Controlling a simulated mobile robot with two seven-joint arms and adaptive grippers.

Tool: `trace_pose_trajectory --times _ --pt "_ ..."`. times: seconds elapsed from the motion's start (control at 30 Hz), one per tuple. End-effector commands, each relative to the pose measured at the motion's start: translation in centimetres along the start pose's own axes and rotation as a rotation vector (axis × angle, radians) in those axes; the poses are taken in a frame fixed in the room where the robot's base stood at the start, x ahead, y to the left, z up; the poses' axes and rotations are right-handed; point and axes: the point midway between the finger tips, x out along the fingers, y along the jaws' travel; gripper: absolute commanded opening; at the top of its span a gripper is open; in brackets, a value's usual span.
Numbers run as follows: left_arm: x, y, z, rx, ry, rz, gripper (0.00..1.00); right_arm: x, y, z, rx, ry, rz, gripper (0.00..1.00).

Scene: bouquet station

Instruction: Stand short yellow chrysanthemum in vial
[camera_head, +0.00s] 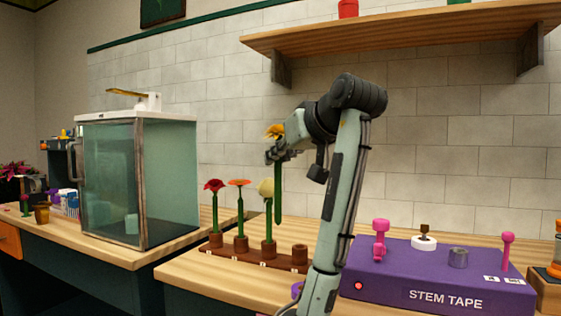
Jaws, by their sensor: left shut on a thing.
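My left gripper (280,153) is shut on the yellow chrysanthemum (274,130), holding it just below the bloom. Its green stem (278,195) hangs roughly upright below the fingers, above a brown rack (240,257). The stem's lower end appears above the vials, between the cream flower's vial and the rightmost vial. The rightmost brown vial (300,254) looks empty. The other vials hold a red flower (213,185), an orange flower (238,182) and a cream flower (266,188). My right gripper is not in view.
A purple stem tape box (440,297) with pink and grey fittings stands right of my arm. A glass-sided cabinet (165,180) stands at the left. A wooden shelf (400,30) overhangs at the upper right. Bare tabletop (205,288) lies in front of the rack.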

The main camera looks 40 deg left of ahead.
Motion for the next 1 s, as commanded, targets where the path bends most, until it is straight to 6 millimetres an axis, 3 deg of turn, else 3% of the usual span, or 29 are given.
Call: trace_pose_trajectory --times 0.53,1.0 --pt "-1.6 0.0 -4.0 0.0 0.001 0.0 0.0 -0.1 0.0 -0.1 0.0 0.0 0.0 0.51" --pt "-1.7 0.0 -4.3 -0.001 0.001 -0.001 0.0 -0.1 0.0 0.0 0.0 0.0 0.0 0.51"
